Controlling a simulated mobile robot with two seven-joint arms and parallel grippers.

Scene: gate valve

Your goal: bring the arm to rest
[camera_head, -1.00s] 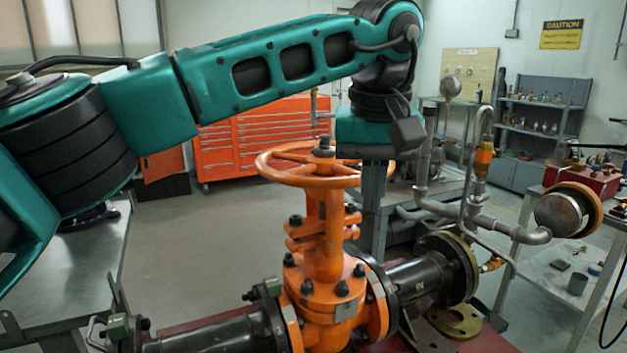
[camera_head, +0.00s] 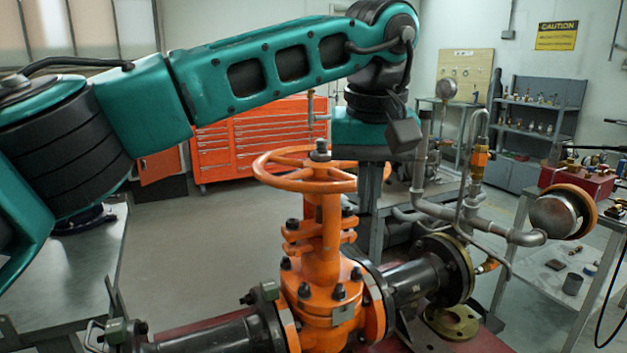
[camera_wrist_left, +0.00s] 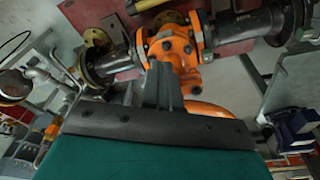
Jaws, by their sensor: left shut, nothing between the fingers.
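The orange gate valve (camera_head: 322,258) stands upright in a dark pipe run, with its round handwheel (camera_head: 270,168) on top. My left arm reaches across from the left above it. The left hand, teal with a dark plate, hangs downward behind the right side of the handwheel. My left gripper (camera_wrist_left: 160,68) is shut and empty in the left wrist view. Its grey fingers lie in front of the orange valve body (camera_wrist_left: 172,45) there, and part of the handwheel (camera_wrist_left: 210,110) shows beside them. I cannot see contact with the valve. The right gripper is out of view.
Dark flanged pipes (camera_head: 415,280) run to both sides of the valve. Grey piping with a round gauge (camera_head: 447,88) stands at right. A metal table (camera_head: 85,265) is at left, a red tool cabinet (camera_head: 255,135) behind. Open floor (camera_head: 205,235) lies between.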

